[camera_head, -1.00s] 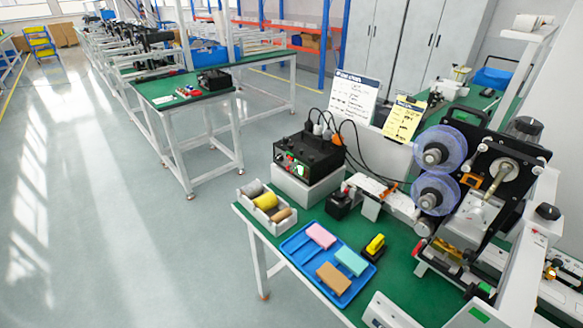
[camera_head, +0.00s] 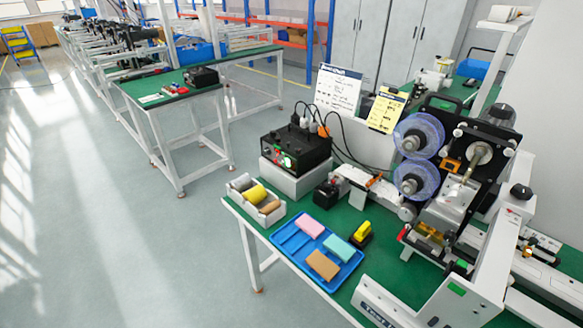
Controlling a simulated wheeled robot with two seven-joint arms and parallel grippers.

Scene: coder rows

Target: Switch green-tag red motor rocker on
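The coder machine (camera_head: 466,190) stands on the green bench at the right, with two blue-purple reels and a black plate. A black control box (camera_head: 296,147) with a green-lit and a red spot on its front sits on a white block left of it. A green tag (camera_head: 457,289) is on the machine's white front frame, and a small red part (camera_head: 404,232) shows at the black plate's lower left. Which red part is the motor rocker, and its position, is too small to tell. Neither of my grippers is in view.
A blue tray (camera_head: 290,241) with pink, teal and brown blocks lies at the bench's front edge, beside a white bin (camera_head: 234,191) of rolls. A yellow-and-black item (camera_head: 362,231) stands near it. Cables run behind the control box. The floor at left (camera_head: 120,240) is clear.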

